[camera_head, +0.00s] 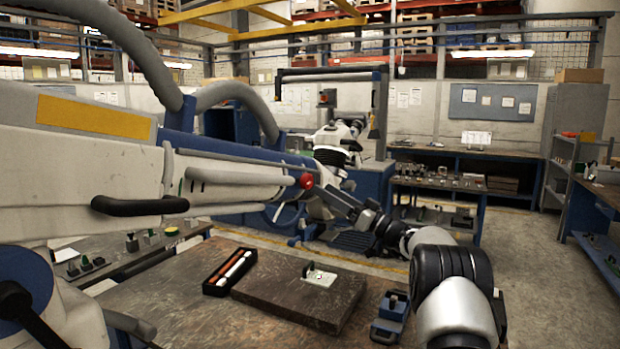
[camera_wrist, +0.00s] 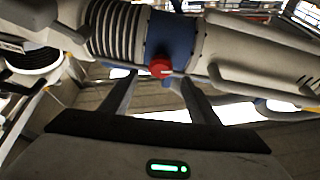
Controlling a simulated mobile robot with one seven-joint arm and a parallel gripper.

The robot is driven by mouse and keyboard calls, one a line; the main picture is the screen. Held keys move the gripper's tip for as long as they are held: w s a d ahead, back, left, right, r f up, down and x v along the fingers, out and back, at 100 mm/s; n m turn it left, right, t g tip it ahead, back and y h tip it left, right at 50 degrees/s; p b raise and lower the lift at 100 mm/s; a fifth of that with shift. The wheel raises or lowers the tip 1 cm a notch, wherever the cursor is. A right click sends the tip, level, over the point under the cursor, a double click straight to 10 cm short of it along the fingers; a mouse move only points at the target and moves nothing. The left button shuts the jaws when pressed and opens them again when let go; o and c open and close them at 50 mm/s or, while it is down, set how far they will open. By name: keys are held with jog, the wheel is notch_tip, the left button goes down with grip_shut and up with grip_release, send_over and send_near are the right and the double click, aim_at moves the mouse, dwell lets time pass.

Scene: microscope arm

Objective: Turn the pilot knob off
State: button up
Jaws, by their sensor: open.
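The red pilot knob (camera_head: 306,181) sticks out from the end of the large white and blue arm in the head view. In the wrist view the red knob (camera_wrist: 160,67) sits on a blue band of the arm. My gripper (camera_head: 325,189) reaches in from the right, close to the knob. In the wrist view my gripper (camera_wrist: 155,82) is open, with one finger on each side of the line to the knob. The knob appears just past the fingertips, between them. I cannot tell whether the fingers touch it.
The white arm (camera_head: 100,150) with its black handle (camera_head: 140,206) fills the left. Below is a worktable (camera_head: 190,310) bearing a black tray (camera_head: 218,287) and a dark slab (camera_head: 300,304). A thick grey hose (camera_head: 125,35) loops above. Open floor lies at the right.

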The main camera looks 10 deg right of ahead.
aim_at(311, 182)
jog(key=p+x, duration=0.1)
jog(key=x, duration=0.5)
jog(key=shift+w+a+r+p, duration=0.1)
jog(key=shift+w+a+p, duration=0.2)
jog(key=c, duration=1)
